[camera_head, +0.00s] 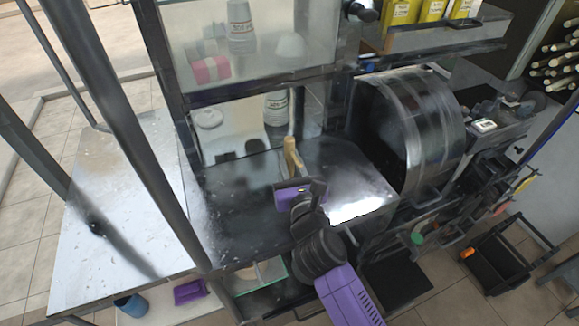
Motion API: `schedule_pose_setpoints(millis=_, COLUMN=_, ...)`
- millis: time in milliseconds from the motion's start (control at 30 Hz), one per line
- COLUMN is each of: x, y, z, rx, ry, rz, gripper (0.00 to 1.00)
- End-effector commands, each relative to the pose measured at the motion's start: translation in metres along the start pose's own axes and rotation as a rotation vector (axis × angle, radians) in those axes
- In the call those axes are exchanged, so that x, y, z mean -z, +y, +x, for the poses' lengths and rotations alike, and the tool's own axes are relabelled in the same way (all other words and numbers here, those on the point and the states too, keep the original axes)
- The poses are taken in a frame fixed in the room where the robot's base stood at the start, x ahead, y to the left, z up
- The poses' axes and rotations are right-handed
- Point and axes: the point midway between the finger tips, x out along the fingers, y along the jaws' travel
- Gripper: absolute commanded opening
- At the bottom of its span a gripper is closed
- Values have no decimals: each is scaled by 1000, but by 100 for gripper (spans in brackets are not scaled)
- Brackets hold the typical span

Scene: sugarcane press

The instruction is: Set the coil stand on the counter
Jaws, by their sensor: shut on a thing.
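My gripper (292,172) is in the middle of the view, above the dark metal counter (236,222) in front of the glass cabinet. It is shut on a slim tan piece (290,150), which I take to be the coil stand. The piece points away from me, toward the back of the counter. Its lower part and the fingertips are partly hidden by the purple hand. I cannot tell whether the piece touches the counter.
A large dark metal drum (410,130) stands right of the counter. The glass cabinet (250,70) holds stacked cups (240,25). A pale side table (120,220) lies left, beyond slanting posts. Yellow boxes (433,10) stand on a shelf at top right. The counter's left part is clear.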

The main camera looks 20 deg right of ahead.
Motion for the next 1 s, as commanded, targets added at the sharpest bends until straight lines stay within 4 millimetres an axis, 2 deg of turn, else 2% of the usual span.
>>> schedule_pose_setpoints(millis=100, x=8, y=1, z=0, rx=-2, ry=-6, rz=0, gripper=0)
schedule_pose_setpoints(millis=533, x=11, y=0, z=0, rx=-2, ry=-6, rz=-1, gripper=0)
schedule_pose_setpoints(millis=567, x=13, y=0, z=0, rx=-1, ry=-1, rz=-1, gripper=28)
schedule_pose_setpoints(millis=633, x=13, y=0, z=0, rx=-1, ry=-1, rz=-1, gripper=42)
schedule_pose_setpoints(millis=1000, x=10, y=0, z=0, rx=-1, ry=-1, rz=0, gripper=44)
